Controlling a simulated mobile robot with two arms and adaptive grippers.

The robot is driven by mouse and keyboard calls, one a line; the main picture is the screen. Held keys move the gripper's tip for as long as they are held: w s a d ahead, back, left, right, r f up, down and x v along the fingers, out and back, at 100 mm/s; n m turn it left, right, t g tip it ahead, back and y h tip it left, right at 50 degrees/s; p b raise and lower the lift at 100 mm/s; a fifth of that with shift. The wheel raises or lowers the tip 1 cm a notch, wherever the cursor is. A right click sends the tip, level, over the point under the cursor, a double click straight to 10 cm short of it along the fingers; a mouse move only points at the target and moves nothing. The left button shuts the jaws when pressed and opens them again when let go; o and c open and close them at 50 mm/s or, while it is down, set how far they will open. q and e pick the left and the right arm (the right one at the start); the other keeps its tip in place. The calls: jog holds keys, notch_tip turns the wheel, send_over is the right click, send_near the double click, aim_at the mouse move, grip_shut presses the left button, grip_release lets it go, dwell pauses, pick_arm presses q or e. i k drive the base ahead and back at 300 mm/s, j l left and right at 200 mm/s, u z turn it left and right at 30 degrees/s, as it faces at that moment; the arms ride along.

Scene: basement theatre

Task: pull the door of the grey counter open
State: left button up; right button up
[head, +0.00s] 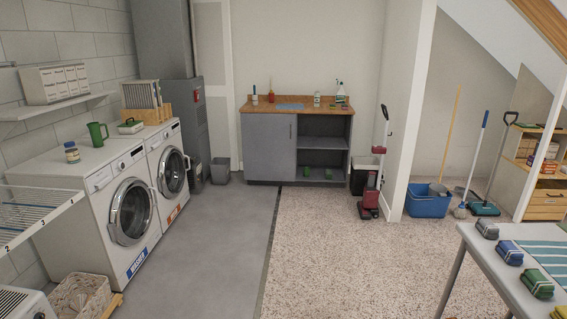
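The grey counter (246,141) stands against the back wall in the head view, with a brown wooden top (350,107). Its grey door (268,147) covers the left part of the front and looks shut. A thin upright handle (291,131) sits near the door's right edge. The right part of the counter is open shelving with small green items on the bottom. Neither of my grippers is in the view, and nothing of mine touches the counter.
Speckled carpet (326,240) and grey floor (222,235) are clear up to the counter. Two washing machines (110,205) line the left. A grey bin (220,171) and a red upright vacuum (370,192) flank the counter. A table (480,243) stands at the right front.

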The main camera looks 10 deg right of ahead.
aim_at(268, 139)
jog(key=i+z, duration=0.3)
jog(key=i, duration=3.95)
jog(key=i+z, duration=0.25)
jog(key=i, duration=0.35)
jog(key=i+j+z, duration=0.3)
jog(key=i, duration=0.3)
jog(key=l, duration=0.1)
